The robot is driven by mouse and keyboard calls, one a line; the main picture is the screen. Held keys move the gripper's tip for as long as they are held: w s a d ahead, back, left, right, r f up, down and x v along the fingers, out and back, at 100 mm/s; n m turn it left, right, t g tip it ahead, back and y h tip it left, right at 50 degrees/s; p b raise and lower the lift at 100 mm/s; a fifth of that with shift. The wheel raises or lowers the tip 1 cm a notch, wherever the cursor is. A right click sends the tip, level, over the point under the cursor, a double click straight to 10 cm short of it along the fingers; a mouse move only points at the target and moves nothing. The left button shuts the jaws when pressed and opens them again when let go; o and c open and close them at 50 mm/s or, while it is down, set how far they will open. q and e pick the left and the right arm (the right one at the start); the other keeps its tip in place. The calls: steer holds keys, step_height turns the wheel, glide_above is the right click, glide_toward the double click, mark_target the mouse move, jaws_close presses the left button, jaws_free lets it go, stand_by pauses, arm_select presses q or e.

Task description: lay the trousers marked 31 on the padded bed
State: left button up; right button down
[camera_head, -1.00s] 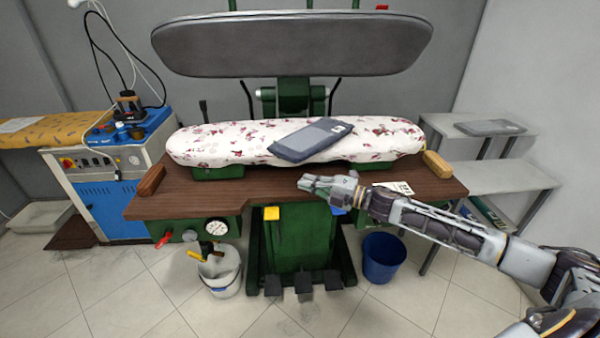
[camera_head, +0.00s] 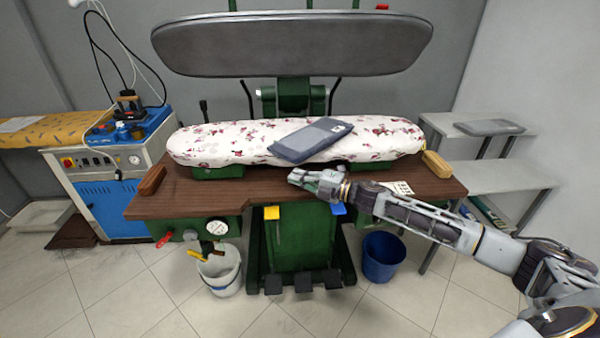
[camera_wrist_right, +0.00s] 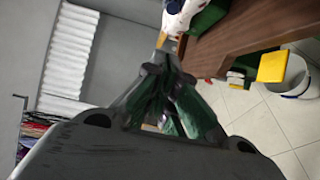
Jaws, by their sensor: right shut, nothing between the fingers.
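Folded dark grey-blue trousers (camera_head: 308,141) with a small white tag (camera_head: 338,129) lie at an angle on the padded bed (camera_head: 225,143), which has a floral cover. The tag's number is too small to read. My right gripper (camera_head: 297,177) is in front of the bed, over the front part of the brown table, apart from the trousers. Its fingers are shut and empty. In the right wrist view my right gripper (camera_wrist_right: 160,72) points toward the table edge. My left gripper is not in view.
The raised press head (camera_head: 295,46) hangs above the bed. A wooden block (camera_head: 437,164) sits at the table's right end, a brown one (camera_head: 151,180) at its left. Another folded grey item (camera_head: 489,127) lies on the right shelf. Buckets (camera_head: 383,257) stand on the floor.

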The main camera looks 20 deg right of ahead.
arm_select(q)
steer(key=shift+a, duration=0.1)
arm_select(e)
steer(key=shift+w+d, duration=0.4)
steer(key=shift+w, duration=0.2)
steer(key=shift+w+d, duration=0.35)
steer(key=shift+w, duration=0.2)
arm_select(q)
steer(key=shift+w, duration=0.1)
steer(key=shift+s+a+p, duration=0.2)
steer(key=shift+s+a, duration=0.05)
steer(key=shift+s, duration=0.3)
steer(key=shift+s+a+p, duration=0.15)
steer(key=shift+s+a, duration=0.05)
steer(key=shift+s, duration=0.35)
arm_select(e)
steer(key=shift+w+d, duration=0.5)
steer(key=shift+w, duration=0.25)
